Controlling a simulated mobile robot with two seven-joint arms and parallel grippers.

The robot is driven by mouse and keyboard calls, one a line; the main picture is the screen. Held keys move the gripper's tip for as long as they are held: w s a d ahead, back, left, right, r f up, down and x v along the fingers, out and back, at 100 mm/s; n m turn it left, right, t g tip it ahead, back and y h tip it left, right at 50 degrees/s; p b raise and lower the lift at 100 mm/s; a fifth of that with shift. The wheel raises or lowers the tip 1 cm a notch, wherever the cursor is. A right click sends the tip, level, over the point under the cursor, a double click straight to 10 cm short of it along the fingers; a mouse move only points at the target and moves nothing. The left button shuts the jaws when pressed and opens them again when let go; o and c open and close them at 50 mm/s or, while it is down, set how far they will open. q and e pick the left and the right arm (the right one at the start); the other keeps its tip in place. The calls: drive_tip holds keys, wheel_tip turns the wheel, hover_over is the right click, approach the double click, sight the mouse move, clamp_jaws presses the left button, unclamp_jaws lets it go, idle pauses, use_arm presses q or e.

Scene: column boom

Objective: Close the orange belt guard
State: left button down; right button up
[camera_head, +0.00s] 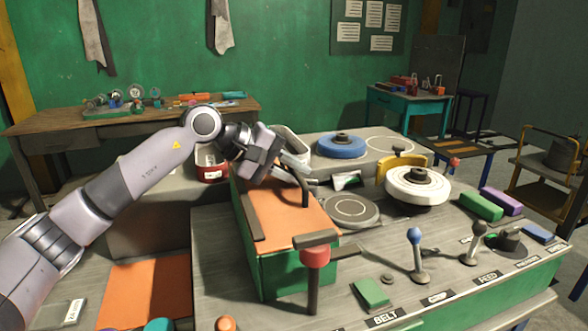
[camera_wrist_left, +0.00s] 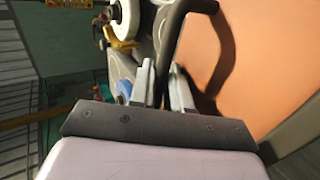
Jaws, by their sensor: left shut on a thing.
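The belt guard (camera_head: 280,212) is a flat orange panel over a green box on the workbench. A dark bent handle (camera_head: 305,187) rises from it. My left gripper (camera_head: 303,170) reaches in from the left above the panel and is shut on the handle. In the left wrist view, the dark handle (camera_wrist_left: 185,20) runs between the two grey fingers (camera_wrist_left: 163,88), with the orange panel (camera_wrist_left: 262,60) filling the right side. I cannot tell whether the panel lies fully down on the box. My right gripper is not in view.
A red-topped post (camera_head: 314,262) stands at the guard's front corner. A white wheel (camera_head: 417,188), blue disc (camera_head: 341,147) and grey disc (camera_head: 351,210) lie behind. A red tin (camera_head: 211,172) is behind my left arm.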

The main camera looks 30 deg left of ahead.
sight(267, 191)
use_arm(q)
drive_tip(key=shift+f, duration=0.1)
drive_tip(key=c, duration=1.3)
unclamp_jaws()
drive_tip(key=shift+s, duration=0.1)
drive_tip(key=shift+c, duration=0.2)
drive_tip(key=b+v, duration=0.1)
drive_tip(key=v, duration=0.5)
drive_tip(key=shift+a+b, duration=0.15)
drive_tip(key=shift+b, duration=0.15)
drive_tip(key=shift+s+a+r, duration=0.2)
drive_tip(key=shift+s+r, duration=0.2)
drive_tip(key=shift+r, duration=0.05)
